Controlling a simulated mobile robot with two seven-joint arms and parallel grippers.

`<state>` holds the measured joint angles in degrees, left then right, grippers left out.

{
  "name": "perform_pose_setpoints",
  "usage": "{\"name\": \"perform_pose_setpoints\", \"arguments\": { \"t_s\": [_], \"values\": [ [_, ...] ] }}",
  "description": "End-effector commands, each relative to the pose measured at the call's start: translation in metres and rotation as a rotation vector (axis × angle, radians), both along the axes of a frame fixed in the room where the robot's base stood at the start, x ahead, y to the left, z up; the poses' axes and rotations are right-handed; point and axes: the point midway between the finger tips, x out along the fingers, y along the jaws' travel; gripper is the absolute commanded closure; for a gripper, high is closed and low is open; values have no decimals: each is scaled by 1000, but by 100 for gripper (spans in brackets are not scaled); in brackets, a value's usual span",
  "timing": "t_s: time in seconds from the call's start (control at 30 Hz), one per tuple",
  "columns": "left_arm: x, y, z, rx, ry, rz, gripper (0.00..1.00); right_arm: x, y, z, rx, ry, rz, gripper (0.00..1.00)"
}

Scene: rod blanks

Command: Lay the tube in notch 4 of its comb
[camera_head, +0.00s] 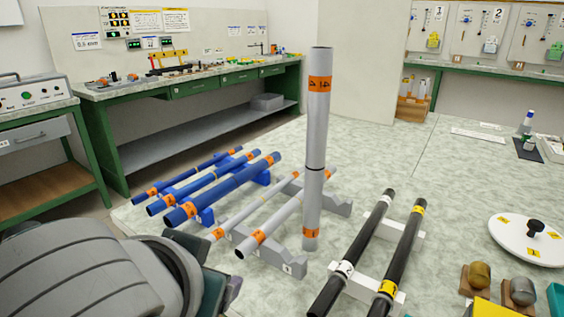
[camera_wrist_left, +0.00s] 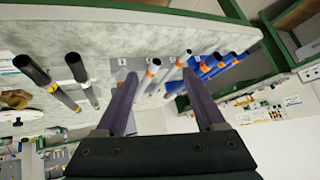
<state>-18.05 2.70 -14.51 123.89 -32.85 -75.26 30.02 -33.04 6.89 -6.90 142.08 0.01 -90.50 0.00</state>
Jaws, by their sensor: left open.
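A light grey tube (camera_head: 317,130) with orange bands near its top and bottom and a dark ring around its middle is upright at the right end of a grey comb (camera_head: 275,258). Whether its foot rests on the table or on the comb is unclear. Two thinner grey tubes with orange bands (camera_head: 270,222) lie across the comb, which also shows in the left wrist view (camera_wrist_left: 118,73). My left gripper (camera_head: 222,264) is at the lower left, apart from the upright tube. In the left wrist view its two fingers (camera_wrist_left: 160,85) are spread with nothing between them. My right gripper is out of view.
Blue tubes (camera_head: 226,190) lie on a blue comb to the left. Two black tubes (camera_head: 350,255) lie on white supports to the right. A white disc with a dark knob (camera_head: 530,240) and small blocks are at the far right. The back right tabletop is mostly clear.

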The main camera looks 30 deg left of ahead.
Motion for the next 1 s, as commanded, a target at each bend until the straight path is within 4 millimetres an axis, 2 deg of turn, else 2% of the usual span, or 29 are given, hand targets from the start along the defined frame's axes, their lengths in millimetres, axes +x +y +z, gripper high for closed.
{"name": "perform_pose_setpoints", "arguments": {
  "t_s": [0.03, 0.1, 0.2, 0.3, 0.6, 0.73, 0.87, 1.0],
  "values": [
    [-29, -4, -10, -43, 113, -70, 29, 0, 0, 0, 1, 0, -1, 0],
    [-61, -15, -17, -99, 238, -192, 29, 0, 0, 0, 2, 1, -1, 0],
    [-94, -31, -17, -158, 349, -348, 29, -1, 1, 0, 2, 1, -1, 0],
    [-111, -40, -15, -188, 399, -441, 29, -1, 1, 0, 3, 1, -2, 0],
    [-114, -43, -14, -197, 409, -469, 29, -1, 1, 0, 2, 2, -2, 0],
    [-114, -43, -3, -196, 408, -468, 29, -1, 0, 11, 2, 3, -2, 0],
    [-114, -43, 28, -197, 407, -467, 29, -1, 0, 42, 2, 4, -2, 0],
    [-114, -43, 83, -197, 407, -467, 29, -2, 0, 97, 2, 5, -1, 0]
  ]
}}
